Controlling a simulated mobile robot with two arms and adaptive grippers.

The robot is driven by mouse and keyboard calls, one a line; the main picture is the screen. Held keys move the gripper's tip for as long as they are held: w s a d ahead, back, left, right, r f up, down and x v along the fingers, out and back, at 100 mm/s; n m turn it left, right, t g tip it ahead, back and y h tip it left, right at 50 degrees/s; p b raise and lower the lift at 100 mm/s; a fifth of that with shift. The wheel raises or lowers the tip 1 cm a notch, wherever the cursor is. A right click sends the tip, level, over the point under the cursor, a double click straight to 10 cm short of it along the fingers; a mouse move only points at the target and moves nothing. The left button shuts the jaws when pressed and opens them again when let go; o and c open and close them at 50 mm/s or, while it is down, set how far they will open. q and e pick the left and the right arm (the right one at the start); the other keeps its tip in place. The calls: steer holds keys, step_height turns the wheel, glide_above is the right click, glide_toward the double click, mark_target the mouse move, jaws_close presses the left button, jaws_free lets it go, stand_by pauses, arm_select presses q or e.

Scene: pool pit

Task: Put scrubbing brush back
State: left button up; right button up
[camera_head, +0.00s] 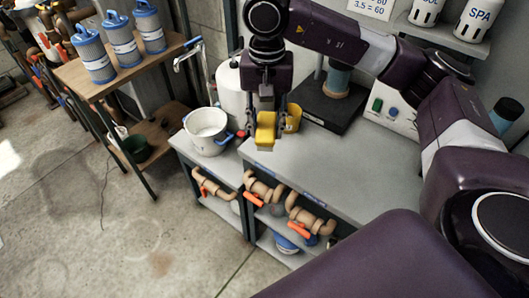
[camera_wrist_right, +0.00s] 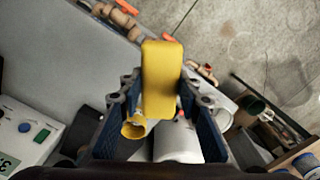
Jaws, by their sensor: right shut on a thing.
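My right gripper (camera_head: 265,122) points down and is shut on the yellow scrubbing brush (camera_head: 265,136), near the front left edge of the grey bench. In the right wrist view the yellow block of the brush (camera_wrist_right: 161,72) sits between my right gripper's two blue-padded fingers (camera_wrist_right: 160,98). A yellow cup (camera_head: 293,118) stands on the bench just right of the brush, and it also shows in the wrist view (camera_wrist_right: 133,129). I cannot tell whether the brush touches the bench. My left gripper is not in view.
A white bucket (camera_head: 206,128) stands left of the brush, with a white container (camera_head: 231,90) behind it. A black-based device (camera_head: 324,107) and a tester with buttons (camera_head: 386,114) stand farther right. The bench top (camera_head: 340,160) is bare at the front.

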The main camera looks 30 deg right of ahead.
steer(key=w+d+r+m, duration=0.3)
steer(key=w+d+m, duration=0.1)
steer(key=w, duration=0.1)
steer(key=m, duration=0.3)
glide_above(276, 154)
step_height(276, 154, down, 14)
steer(key=shift+f, duration=0.15)
step_height(276, 154, down, 4)
steer(key=shift+f+p, duration=0.1)
steer(key=shift+p, duration=0.45)
steer(key=shift+f, duration=0.3)
